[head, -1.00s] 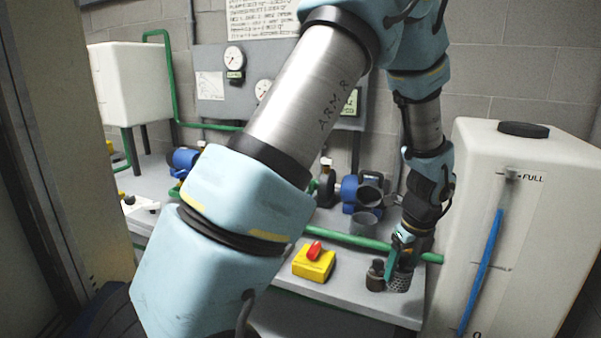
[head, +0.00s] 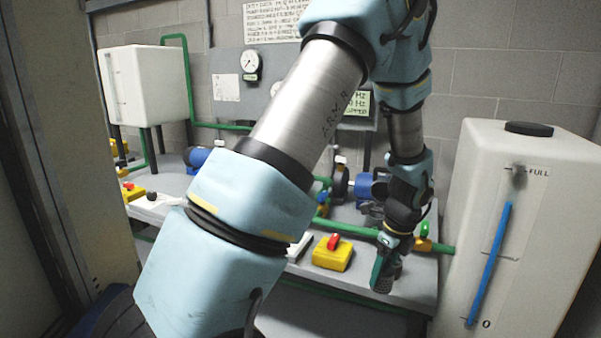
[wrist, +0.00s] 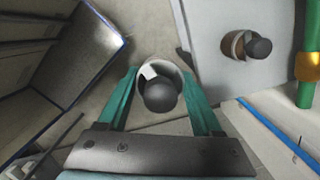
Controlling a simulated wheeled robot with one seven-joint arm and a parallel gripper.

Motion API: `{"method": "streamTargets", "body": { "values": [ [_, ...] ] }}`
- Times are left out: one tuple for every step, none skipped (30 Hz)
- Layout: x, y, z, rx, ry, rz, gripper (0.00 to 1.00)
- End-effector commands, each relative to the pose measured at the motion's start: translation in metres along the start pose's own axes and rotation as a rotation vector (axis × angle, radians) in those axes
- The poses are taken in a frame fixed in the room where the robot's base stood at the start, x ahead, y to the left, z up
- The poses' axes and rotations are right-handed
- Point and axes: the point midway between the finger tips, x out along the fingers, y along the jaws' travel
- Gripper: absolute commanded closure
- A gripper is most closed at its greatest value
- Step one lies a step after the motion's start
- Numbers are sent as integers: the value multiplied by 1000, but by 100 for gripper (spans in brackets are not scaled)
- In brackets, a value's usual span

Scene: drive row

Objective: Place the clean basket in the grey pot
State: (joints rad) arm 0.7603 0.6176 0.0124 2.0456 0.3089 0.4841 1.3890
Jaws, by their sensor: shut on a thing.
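My gripper (wrist: 160,100) has its teal fingers shut on a pale round basket with a dark knob (wrist: 161,92), seen from above in the wrist view. It is off the bench top, past the bench edge. In the head view, my gripper (head: 386,268) hangs at the bench's front edge and mostly hides the basket. A second, brownish basket with a dark knob (wrist: 236,45) stands on the bench, apart from my gripper. I cannot make out the grey pot clearly now; my arm covers that part of the bench by the blue pump.
The bench (head: 413,283) carries a yellow box with a red switch (head: 332,252) left of my gripper. A green pipe (head: 350,229) runs behind it. A tall white tank (head: 495,170) stands close on the right. Another white tank (head: 150,85) is at the back left.

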Motion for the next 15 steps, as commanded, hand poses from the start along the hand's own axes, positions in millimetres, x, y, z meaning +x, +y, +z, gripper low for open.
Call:
{"method": "streamTargets", "body": {
  "values": [
    [5,4,9,-60,-1,11,94],
    [8,6,14,-102,-1,18,94],
    [12,9,21,-160,-1,27,94],
    [15,11,26,-207,-1,34,94],
    [18,14,32,-259,-1,41,94],
    [23,18,40,-330,-1,52,94],
    [27,22,48,-394,-1,63,94],
    [32,26,55,-461,-1,73,94],
    [38,33,67,-564,-1,89,94],
    [44,39,76,-648,-1,102,94],
    [50,46,86,-741,-2,117,94],
    [58,56,100,-875,-1,137,94],
    [64,64,110,-978,-2,153,94],
    [70,73,119,-1081,-1,169,94],
    [78,84,131,-1214,-1,188,94]
  ]
}}
